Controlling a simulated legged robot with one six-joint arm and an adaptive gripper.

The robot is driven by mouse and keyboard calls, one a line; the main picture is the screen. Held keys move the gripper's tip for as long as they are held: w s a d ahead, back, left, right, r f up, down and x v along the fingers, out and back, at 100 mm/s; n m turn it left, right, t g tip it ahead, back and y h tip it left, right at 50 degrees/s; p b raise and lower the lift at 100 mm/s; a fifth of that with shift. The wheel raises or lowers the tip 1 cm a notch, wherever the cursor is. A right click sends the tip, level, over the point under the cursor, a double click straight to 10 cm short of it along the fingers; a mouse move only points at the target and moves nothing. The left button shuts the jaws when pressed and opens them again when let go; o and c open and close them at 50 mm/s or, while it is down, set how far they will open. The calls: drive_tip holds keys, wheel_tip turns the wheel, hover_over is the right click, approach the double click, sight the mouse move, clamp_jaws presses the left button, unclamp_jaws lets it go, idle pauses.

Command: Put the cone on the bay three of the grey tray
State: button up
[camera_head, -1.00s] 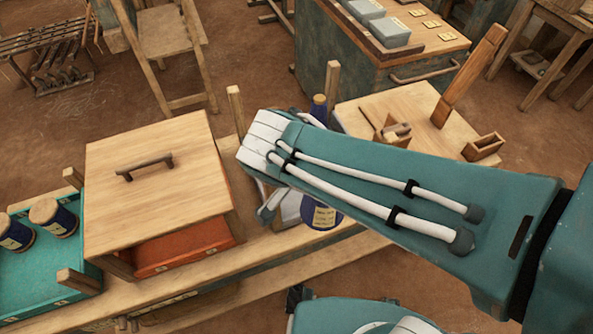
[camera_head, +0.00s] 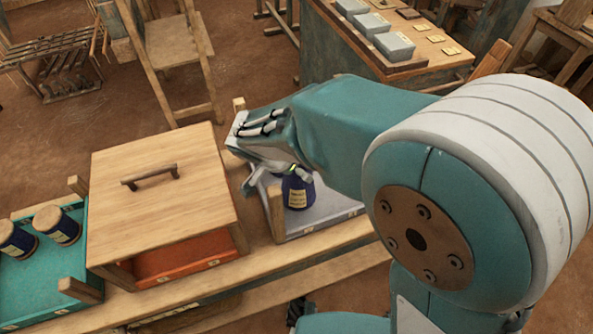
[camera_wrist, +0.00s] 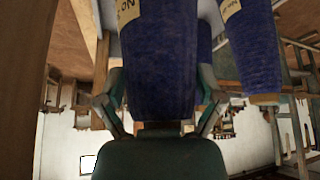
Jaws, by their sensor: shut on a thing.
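A dark blue cone (camera_wrist: 160,55) with a cream label fills the middle of the wrist view. My gripper (camera_wrist: 161,85) is shut on it, one finger along each side. In the head view my gripper (camera_head: 274,177) is over the left part of the grey tray (camera_head: 328,223). A labelled blue cone (camera_head: 298,194) shows just under it there; I cannot tell whether that is the held one. Another blue cone (camera_wrist: 253,45) is at the right in the wrist view, apart from the held one. My arm hides much of the tray, and its bay numbers cannot be read.
Left of the grey tray, a wooden cover with a handle (camera_head: 160,195) stands over an orange tray (camera_head: 180,258). Further left, a teal tray (camera_head: 40,285) holds two blue cones (camera_head: 57,225). A bench with grey blocks (camera_head: 395,46) stands behind.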

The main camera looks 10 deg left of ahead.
drive_tip(key=f, duration=0.3)
drive_tip(key=shift+w+a+f, duration=0.2)
drive_tip(key=shift+w+f, duration=0.05)
drive_tip(key=shift+f, duration=0.15)
drive_tip(key=o, duration=1)
drive_tip(key=shift+o, duration=0.2)
drive_tip(key=v, duration=1.2)
